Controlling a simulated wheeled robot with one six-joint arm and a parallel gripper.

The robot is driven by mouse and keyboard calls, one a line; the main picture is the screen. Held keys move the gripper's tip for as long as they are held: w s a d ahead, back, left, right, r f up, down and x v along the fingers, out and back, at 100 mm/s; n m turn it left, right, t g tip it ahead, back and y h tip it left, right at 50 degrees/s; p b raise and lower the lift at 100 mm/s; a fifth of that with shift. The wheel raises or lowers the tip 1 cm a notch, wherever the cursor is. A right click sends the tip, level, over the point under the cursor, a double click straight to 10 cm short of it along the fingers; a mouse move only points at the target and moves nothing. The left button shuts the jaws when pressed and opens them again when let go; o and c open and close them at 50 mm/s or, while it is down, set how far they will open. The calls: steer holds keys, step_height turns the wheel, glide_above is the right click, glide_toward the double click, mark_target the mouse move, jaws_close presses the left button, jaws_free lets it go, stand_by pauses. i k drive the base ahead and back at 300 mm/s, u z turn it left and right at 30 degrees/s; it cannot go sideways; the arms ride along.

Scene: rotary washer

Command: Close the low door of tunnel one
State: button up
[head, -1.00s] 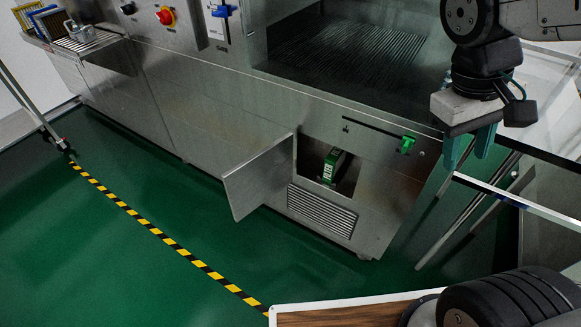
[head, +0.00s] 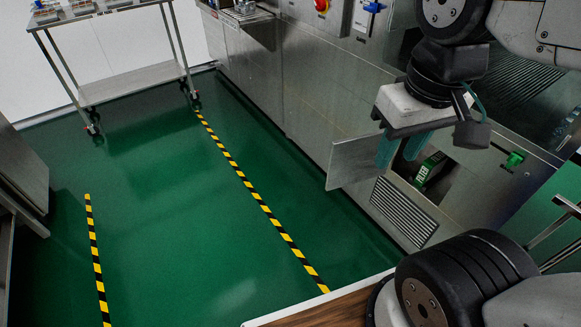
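The low door (head: 352,165) is a plain steel panel. It stands open, swung out from the left side of a low opening (head: 458,187) in the washer front. A green box with white lettering (head: 430,168) shows inside the opening. My gripper (head: 397,160) points down with two teal fingers parted and nothing visible between them. In the picture the fingers overlap the door's right part and the opening's left edge. I cannot tell whether they touch the door.
A wheeled steel cart (head: 135,82) stands at the back left. Green floor (head: 190,220) with yellow-black stripes (head: 262,207) is clear. A steel unit (head: 20,170) stands at the left edge.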

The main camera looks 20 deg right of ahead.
mark_target(351, 159)
steer(key=u, duration=0.85)
steer(key=i, duration=2.55)
steer(key=z, duration=3.4)
steer(key=i, duration=0.5)
steer(key=z, duration=0.35)
steer(key=k, duration=0.9)
steer(key=u, duration=0.6)
